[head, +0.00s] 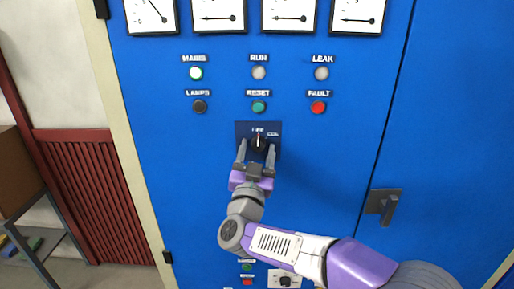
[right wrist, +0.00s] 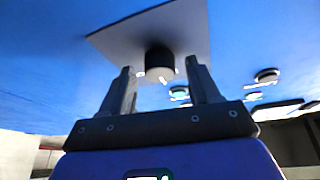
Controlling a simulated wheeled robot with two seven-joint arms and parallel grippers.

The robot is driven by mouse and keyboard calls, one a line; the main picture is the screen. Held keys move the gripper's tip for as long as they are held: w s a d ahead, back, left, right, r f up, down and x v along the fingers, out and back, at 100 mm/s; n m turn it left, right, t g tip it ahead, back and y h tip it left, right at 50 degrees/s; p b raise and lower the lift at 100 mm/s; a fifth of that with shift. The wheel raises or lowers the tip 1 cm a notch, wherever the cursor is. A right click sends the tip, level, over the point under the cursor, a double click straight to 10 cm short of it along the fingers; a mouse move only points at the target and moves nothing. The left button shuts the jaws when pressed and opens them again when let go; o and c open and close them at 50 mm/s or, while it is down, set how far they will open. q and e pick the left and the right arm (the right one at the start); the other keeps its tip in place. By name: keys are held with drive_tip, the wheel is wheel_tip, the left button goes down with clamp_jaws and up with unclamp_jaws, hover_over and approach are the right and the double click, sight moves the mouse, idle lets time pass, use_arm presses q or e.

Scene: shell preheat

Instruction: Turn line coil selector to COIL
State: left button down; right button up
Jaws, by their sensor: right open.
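The line coil selector is a black knob (head: 258,142) on a dark square plate (head: 242,129) in the middle of the blue cabinet door. Its pointer looks about upright, and a COIL label shows at its upper right. My right gripper (head: 256,150) is open, with one finger on each side of the knob. In the right wrist view the knob (right wrist: 160,61) stands between and just beyond the fingertips (right wrist: 160,75). I cannot tell whether the fingers touch it. My left gripper is not in view.
Above the plate are lamps and buttons: MAINS (head: 196,73), RESET (head: 259,107) and FAULT (head: 318,107). Dial gauges (head: 290,17) line the top. A door handle (head: 382,204) sticks out at right. A small lower knob (head: 285,281) sits below my right arm. A shelf (head: 35,225) stands at left.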

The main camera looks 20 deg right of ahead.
drive_tip(key=shift+w, duration=0.1)
drive_tip(key=c, duration=1)
drive_tip(key=shift+c, duration=0.2)
drive_tip(key=shift+m, duration=0.3)
drive_tip(key=shift+f+m+g+h+b, duration=0.1)
drive_tip(key=shift+m+g+h+b, duration=0.4)
drive_tip(key=shift+m+b, duration=0.55)
drive_tip(key=m+g+h+b, duration=0.1)
drive_tip(key=m, duration=0.2)
drive_tip(key=shift+a+m+b, duration=0.1)
drive_tip(key=shift+m+b, duration=0.15)
drive_tip(key=shift+b, duration=0.05)
drive_tip(key=m+g, duration=0.1)
drive_tip(key=m, duration=0.1)
drive_tip(key=m+b, duration=0.1)
drive_tip(key=m, duration=0.1)
drive_tip(key=shift+r+g+h, duration=0.2)
drive_tip(key=shift+g+h, duration=0.2)
drive_tip(key=shift+a+r+m+g, duration=0.1)
drive_tip(key=shift+m+g, duration=0.35)
drive_tip(key=shift+m, duration=0.7)
drive_tip(key=shift+r+m+g, duration=0.1)
drive_tip(key=shift+m+g, duration=0.35)
drive_tip(key=shift+m, duration=0.7)
drive_tip(key=shift+f, duration=0.1)
